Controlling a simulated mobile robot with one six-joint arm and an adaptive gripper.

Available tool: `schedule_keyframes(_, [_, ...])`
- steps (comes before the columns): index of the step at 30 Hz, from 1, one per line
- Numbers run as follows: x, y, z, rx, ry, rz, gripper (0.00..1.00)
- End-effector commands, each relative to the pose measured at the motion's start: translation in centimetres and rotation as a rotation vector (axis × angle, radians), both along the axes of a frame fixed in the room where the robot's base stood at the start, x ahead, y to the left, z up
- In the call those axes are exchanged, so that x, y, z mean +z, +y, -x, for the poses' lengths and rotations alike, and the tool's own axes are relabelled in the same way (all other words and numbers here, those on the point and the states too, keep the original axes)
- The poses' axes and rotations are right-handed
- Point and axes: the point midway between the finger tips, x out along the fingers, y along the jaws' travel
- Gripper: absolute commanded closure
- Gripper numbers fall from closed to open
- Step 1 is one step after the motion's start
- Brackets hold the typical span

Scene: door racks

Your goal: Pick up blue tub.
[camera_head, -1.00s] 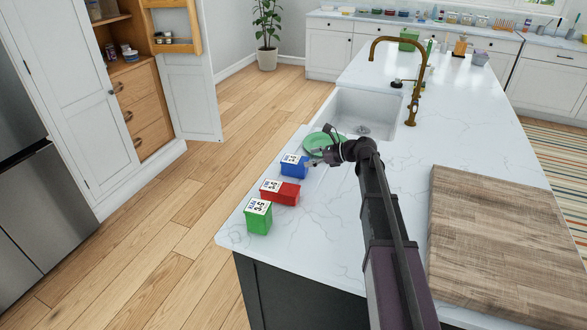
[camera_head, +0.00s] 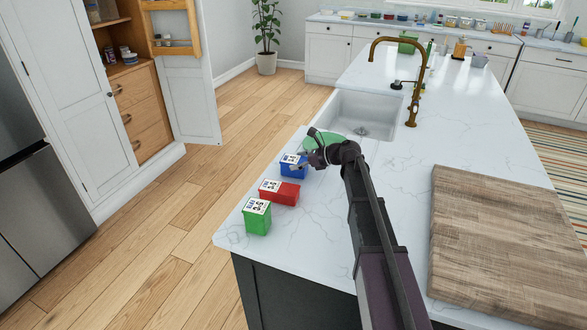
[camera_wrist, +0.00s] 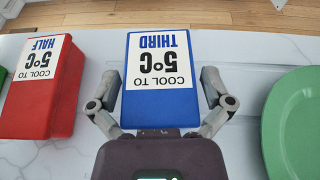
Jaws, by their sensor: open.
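The blue tub (camera_head: 292,167) stands on the white marble counter, with a white label on its lid. In the wrist view the blue tub (camera_wrist: 160,80) is upside down in the picture, its label reading "COOL TO 5°C THIRD". My gripper (camera_head: 311,163) is at the tub's right side in the head view. In the wrist view my gripper (camera_wrist: 160,96) is open, with one finger on each side of the tub's near end. Small gaps seem to show beside the tub; whether either finger touches it I cannot tell.
A red tub (camera_head: 279,192) stands beside the blue one, and a green tub (camera_head: 257,217) beyond it near the counter corner. A green plate (camera_wrist: 296,125) lies close on the other side. The sink (camera_head: 362,115) and a wooden board (camera_head: 500,240) are farther off.

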Motion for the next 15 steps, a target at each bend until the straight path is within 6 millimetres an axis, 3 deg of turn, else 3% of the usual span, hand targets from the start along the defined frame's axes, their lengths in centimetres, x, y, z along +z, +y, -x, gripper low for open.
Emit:
schedule_keyframes(11, [0.02,0.05,0.03,0.001,0.000,0.000,0.00])
schedule_keyframes(15, [0.02,0.07,0.03,0.001,0.000,0.000,0.36])
